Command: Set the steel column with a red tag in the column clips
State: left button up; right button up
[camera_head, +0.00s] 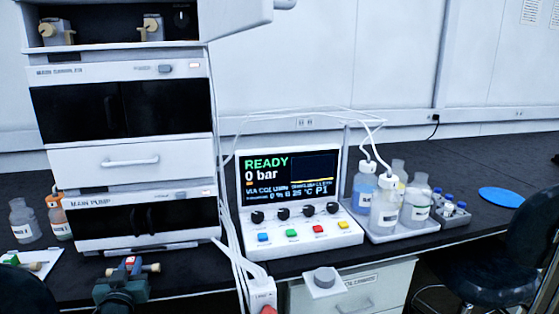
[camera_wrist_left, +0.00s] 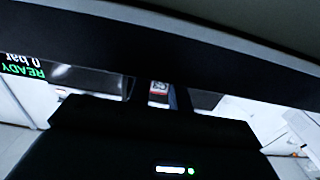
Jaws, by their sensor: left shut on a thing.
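The steel column (camera_head: 152,268) shows as a short bar with tan ends and a red tag, low at the left in the head view. My left gripper (camera_head: 127,275) is shut on its middle and holds it in front of the instrument stack, above the bench's front edge. In the left wrist view a white and red label (camera_wrist_left: 158,88) shows between the dark fingers; most of the column is hidden there. Two grey brackets with tan fittings, apparently the column clips (camera_head: 151,30), stand apart in the open top compartment of the stack. My right gripper is out of view.
The stack's main pump (camera_head: 145,240) stands behind the gripper. White cables and a power strip (camera_head: 262,294) hang right of it. A control panel (camera_head: 292,200), a bottle tray (camera_head: 405,235) and a blue disc (camera_head: 501,197) lie further right. Chairs stand at both front corners.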

pick_arm(q)
jog(key=shift+s+d+r+p, duration=0.1)
jog(key=shift+s+r+p, duration=0.15)
jog(key=shift+p, duration=0.15)
jog(key=shift+s+d+r+p, duration=0.1)
jog(key=shift+s+r+p, duration=0.2)
jog(key=shift+s+p, duration=0.25)
jog(key=shift+s+d+r+p, duration=0.15)
jog(key=shift+s+r+p, duration=0.15)
jog(key=shift+s+p, duration=0.35)
jog(key=shift+s+d+r+p, duration=0.15)
jog(key=shift+s+r+p, duration=0.2)
jog(key=shift+s+p, duration=0.35)
jog(key=shift+s+d+r+p, duration=0.1)
jog(key=shift+s+r+p, duration=0.05)
jog(key=shift+s+p, duration=0.3)
jog(key=shift+s+d+r+p, duration=0.1)
jog(key=shift+s+r+p, duration=0.05)
jog(key=shift+s+p, duration=0.25)
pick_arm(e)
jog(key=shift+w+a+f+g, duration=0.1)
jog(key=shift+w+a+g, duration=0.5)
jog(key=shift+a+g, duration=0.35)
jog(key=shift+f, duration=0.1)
pick_arm(q)
jog(key=shift+w, duration=0.1)
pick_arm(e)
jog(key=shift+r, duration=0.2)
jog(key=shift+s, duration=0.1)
